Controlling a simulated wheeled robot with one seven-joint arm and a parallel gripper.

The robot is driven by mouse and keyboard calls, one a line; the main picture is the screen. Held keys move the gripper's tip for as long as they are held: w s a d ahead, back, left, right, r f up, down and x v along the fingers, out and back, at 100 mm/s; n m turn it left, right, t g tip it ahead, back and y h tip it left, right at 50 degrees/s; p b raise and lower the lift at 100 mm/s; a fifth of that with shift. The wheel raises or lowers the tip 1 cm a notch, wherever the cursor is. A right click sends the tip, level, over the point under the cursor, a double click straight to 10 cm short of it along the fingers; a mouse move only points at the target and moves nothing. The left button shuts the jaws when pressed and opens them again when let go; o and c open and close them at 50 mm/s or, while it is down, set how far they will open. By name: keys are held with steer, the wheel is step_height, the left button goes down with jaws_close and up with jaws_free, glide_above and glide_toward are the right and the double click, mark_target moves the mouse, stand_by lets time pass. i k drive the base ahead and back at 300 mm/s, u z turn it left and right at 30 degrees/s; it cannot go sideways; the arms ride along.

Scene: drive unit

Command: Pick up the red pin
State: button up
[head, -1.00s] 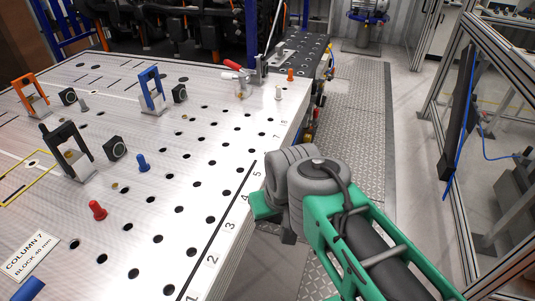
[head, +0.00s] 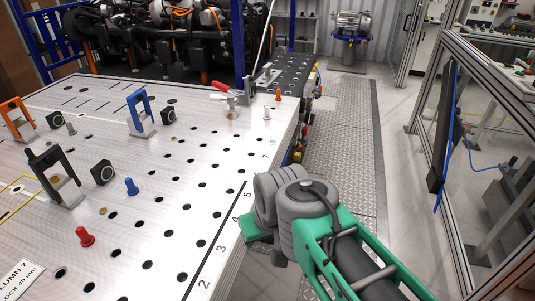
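The red pin (head: 85,237) stands on the perforated metal table (head: 170,225) at the lower left of the head view. A blue pin (head: 131,186) stands a little behind it and to its right. My arm, green and grey, reaches in from the lower right and its visible end is at the table's right edge, well to the right of the red pin. My gripper's fingers are not visible. Nothing touches the red pin.
A black bracket (head: 54,178), a black block (head: 102,172) and a blue bracket (head: 140,112) stand on the table behind the pins. A red-handled clamp (head: 236,96), a white pin (head: 267,113) and an orange pin (head: 278,94) are at the far right corner.

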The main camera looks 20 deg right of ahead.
mark_target(87, 240)
steer(key=u, duration=4.2)
steer(key=k, duration=0.9)
steer(key=z, duration=1.3)
steer(key=i, duration=0.5)
steer(key=z, duration=0.05)
